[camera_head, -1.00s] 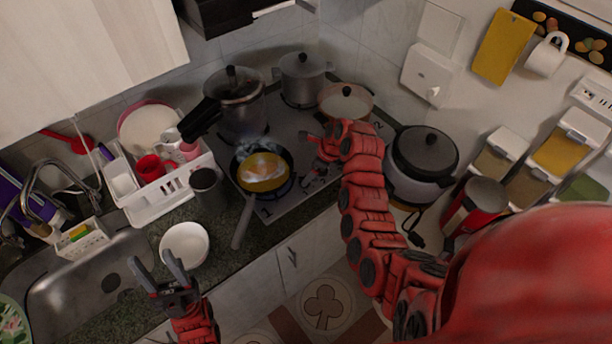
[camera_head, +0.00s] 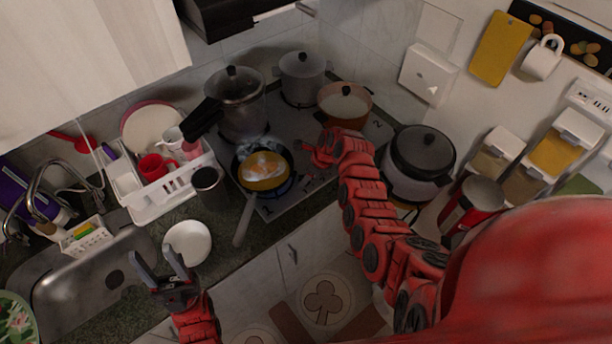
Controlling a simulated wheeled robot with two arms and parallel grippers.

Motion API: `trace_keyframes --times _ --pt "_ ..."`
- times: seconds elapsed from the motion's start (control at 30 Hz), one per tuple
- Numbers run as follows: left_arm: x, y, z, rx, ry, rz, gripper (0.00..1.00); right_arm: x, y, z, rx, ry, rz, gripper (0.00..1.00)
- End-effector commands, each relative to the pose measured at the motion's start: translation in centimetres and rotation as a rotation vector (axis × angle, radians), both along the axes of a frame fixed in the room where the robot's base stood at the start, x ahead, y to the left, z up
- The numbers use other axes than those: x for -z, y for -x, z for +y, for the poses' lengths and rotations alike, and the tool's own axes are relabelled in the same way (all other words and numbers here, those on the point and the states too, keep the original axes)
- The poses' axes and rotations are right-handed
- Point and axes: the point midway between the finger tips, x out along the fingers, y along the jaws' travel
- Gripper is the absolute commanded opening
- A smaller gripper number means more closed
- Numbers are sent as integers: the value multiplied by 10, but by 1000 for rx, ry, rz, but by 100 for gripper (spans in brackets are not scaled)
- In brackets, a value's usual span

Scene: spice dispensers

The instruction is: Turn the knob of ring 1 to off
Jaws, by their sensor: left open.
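The cooktop (camera_head: 281,125) fills the middle of the view. A frying pan (camera_head: 263,171) with food in it sits on the ring near the printed 1 (camera_head: 267,210), and pale smoke or steam hangs over it. Small dark knobs (camera_head: 306,184) show at the cooktop's front right, partly behind my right arm; their settings are too small to read. My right gripper (camera_head: 308,155) is above the cooktop, right of the pan, near the knobs. It is too small to tell whether its jaws are apart or touching a knob. My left gripper (camera_head: 160,268) is open and empty, in front of the counter.
A pressure cooker (camera_head: 237,103), a pot (camera_head: 302,76) and a lidded orange pan (camera_head: 344,104) stand on the cooktop. A rice cooker (camera_head: 420,160) stands to the right. A dish rack (camera_head: 171,195), dark cup (camera_head: 208,187) and white bowl (camera_head: 187,242) are on the left. Spice dispensers (camera_head: 497,152) are at the right.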

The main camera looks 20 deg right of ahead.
Motion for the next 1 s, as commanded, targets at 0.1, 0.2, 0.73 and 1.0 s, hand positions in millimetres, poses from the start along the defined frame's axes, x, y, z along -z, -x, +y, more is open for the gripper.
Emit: trace_keyframes --times 0.1,0.2,0.73,1.0 --pt "0 0 0 0 0 0 50 0 0 0 0 0 0 32" --pt "0 0 0 0 0 0 50 0 0 0 0 0 0 14" --pt "23 0 0 0 0 0 50 5 -1 -1 -92 2 -2 0" --pt "63 0 0 0 0 0 50 8 -3 -3 -299 4 -3 0"
